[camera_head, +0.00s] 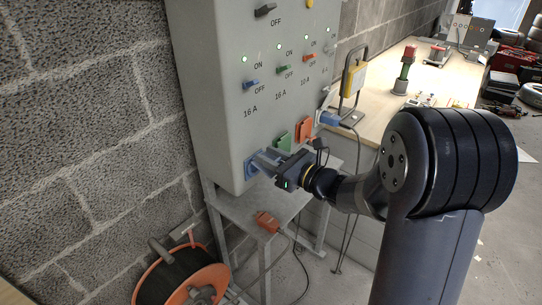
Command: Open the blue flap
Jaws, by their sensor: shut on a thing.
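A grey electrical cabinet (212,100) stands against the block wall. The blue flap (251,165) is at the lower left of its front face, below the switch marked 16 A. My gripper (264,161) reaches in from the right and is shut on the blue flap. The fingers cover part of the flap, and I cannot tell how far it is open. A green flap (283,140) and an orange flap (304,129) sit to the right along the same row.
A blue plug (329,119) with a cable sits at the cabinet's right. An orange connector (267,222) lies on the grey stand (232,204) below. An orange reel (182,278) is on the floor. A wooden workbench (385,100) is behind my arm.

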